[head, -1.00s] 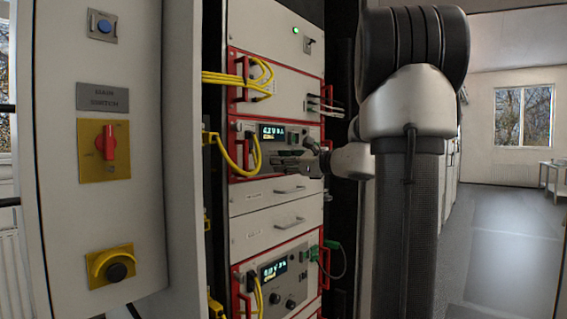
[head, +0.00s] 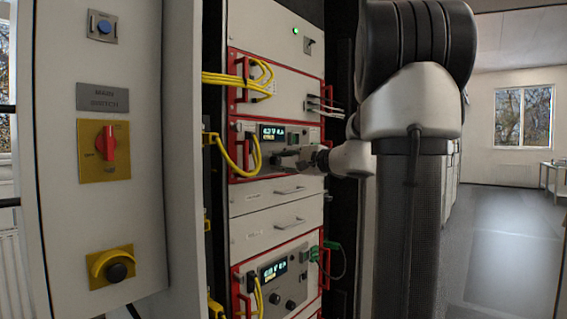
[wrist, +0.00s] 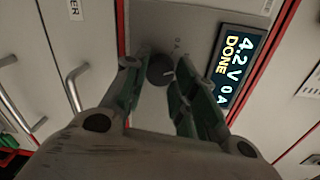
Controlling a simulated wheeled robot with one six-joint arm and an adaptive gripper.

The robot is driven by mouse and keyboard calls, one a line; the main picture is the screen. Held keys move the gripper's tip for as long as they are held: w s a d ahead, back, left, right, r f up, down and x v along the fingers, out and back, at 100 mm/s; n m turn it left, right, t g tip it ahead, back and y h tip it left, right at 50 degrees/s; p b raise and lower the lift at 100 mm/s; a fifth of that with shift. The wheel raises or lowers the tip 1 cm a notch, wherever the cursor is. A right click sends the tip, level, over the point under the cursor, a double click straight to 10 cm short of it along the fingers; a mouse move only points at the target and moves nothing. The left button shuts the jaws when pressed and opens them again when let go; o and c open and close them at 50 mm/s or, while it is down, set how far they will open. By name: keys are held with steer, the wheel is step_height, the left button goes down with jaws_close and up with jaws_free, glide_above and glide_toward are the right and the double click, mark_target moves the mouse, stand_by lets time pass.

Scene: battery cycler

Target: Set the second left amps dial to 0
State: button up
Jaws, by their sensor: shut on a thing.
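The power unit with red handles (head: 300,135) sits mid-rack in the head view. Its display (wrist: 237,66) reads "4.2 V 0 A" and "DONE" in the wrist view, turned sideways. The dark round amps dial (wrist: 160,70) with a pale pointer line is just below the display, on the grey panel. My gripper (wrist: 160,84) has its green-padded fingers on either side of the dial, shut on it. In the head view my gripper (head: 285,160) is at the unit's front and hides the dial.
Yellow cables (head: 235,80) and red handles stand out from the rack's left side. A lower unit (head: 275,275) has its own display and dials. Drawers with bar handles (head: 290,190) lie between. A cabinet panel with a red main switch (head: 107,143) is at left.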

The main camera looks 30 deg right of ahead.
steer(key=n, duration=0.3)
steer(key=shift+n, duration=2)
steer(key=shift+h, duration=0.3)
steer(key=o, duration=1)
steer(key=shift+o, duration=0.2)
steer(key=v, duration=1.2)
steer(key=shift+f, duration=0.15)
